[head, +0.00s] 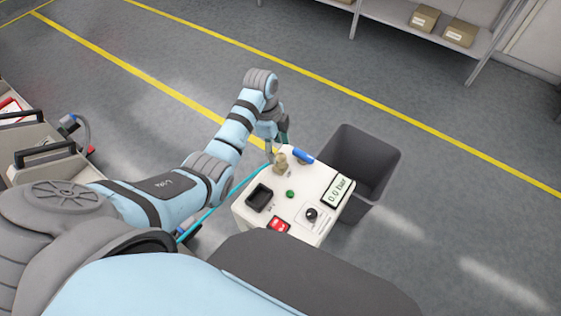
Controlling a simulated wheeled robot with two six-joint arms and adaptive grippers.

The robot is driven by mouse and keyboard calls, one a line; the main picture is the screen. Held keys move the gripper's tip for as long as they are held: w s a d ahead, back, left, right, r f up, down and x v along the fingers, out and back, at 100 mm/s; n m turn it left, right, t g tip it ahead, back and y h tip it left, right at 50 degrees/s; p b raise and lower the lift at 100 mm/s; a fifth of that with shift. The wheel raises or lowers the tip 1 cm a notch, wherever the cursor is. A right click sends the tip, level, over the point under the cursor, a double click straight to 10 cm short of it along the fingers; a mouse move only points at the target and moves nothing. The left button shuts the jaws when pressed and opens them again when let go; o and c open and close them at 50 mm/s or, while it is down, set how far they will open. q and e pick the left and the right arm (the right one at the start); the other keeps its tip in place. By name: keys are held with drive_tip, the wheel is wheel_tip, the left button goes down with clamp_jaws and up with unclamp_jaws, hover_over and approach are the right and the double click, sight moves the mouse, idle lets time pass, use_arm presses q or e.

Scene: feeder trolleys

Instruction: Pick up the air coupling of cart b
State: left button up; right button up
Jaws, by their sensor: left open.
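A white control box (325,222) stands in the middle of the head view. A brass-coloured fitting (281,163) stands upright on its far left corner, next to a blue handle (303,156). No cart label is readable, so I cannot tell for sure which part is the air coupling of cart b. My left gripper (270,153) is open, pointing down just beyond and left of the brass fitting; its fingers are partly hidden and small, and contact is unclear. A teal hose (247,182) runs from behind the box under my left arm. My right gripper is not in view.
The box carries a 0.0 bar display (337,190), a black socket (259,197), a red switch (279,223) and a knob (311,214). A dark grey bin (384,182) stands behind it. A trolley (45,165) is at left, a shelf (390,17) at the back.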

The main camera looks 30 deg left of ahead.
sight(280, 156)
use_arm(q)
drive_tip(key=f, duration=0.1)
drive_tip(key=d+f, duration=0.1)
drive_tip(key=f, duration=0.2)
drive_tip(key=shift+s+d+b, duration=0.25)
drive_tip(key=shift+d+b, duration=0.05)
drive_tip(key=shift+r, duration=0.1)
clamp_jaws()
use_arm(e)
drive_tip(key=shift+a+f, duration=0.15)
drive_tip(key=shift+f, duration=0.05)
use_arm(q)
drive_tip(key=shift+a+r, duration=0.1)
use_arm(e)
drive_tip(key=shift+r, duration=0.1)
